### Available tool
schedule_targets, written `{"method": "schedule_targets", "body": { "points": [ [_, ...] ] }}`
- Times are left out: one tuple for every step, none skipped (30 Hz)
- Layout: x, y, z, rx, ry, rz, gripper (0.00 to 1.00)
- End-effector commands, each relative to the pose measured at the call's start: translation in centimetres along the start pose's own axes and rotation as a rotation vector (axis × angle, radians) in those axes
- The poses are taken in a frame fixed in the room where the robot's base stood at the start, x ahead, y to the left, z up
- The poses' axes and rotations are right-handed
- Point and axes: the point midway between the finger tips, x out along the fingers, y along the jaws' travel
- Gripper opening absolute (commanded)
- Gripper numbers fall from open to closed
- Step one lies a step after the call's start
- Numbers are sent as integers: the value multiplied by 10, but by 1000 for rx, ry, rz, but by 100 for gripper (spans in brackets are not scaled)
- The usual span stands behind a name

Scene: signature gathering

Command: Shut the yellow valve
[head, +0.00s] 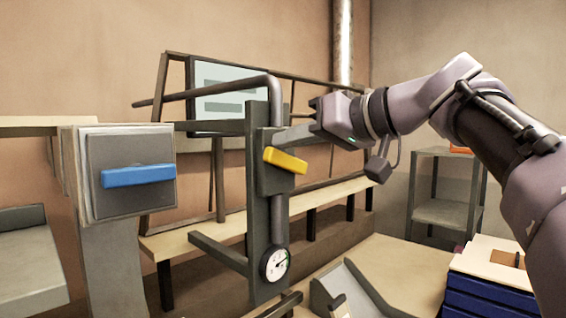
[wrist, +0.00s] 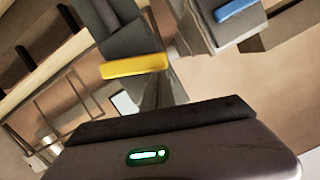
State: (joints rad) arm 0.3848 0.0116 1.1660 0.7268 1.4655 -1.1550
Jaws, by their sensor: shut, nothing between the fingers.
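The yellow valve handle (head: 286,160) is a short bar on a dark grey block, mounted on an upright post in the middle of the head view. It lies nearly level, tilted down to the right. In the wrist view the yellow bar (wrist: 134,66) shows left of centre. My gripper (head: 283,137) is shut and empty, reaching in from the right just above the handle. Its fingertips partly overlap the valve block in the head view. I cannot tell whether they touch it.
A blue handle (head: 138,175) sits on a grey panel at left. A round gauge (head: 275,264) is low on the post. A dark pipe (head: 220,88) bends over above the valve. Blue trays (head: 490,292) stand at lower right. A long bench (head: 340,190) runs behind.

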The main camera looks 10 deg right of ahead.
Motion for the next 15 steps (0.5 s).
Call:
{"method": "schedule_targets", "body": {
  "points": [
    [2, 0, 6, -35, 0, 8, 0],
    [2, -1, 7, -58, 0, 13, 0],
    [2, -2, 8, -88, 0, 20, 0],
    [2, -3, 8, -110, -1, 26, 0],
    [3, -3, 9, -130, -1, 31, 0],
    [3, -4, 10, -156, 0, 38, 0],
    [3, -5, 10, -174, 0, 43, 0],
    [3, -5, 11, -192, -1, 48, 0],
    [3, -6, 12, -213, -1, 52, 0],
    [3, -6, 12, -228, -1, 56, 0],
    [3, -7, 13, -242, -1, 59, 0],
    [4, -7, 13, -260, -1, 64, 0],
    [4, -8, 13, -273, -1, 67, 0],
    [4, -8, 14, -283, -1, 70, 0],
    [4, -8, 14, -296, -1, 73, 0]
  ]
}}
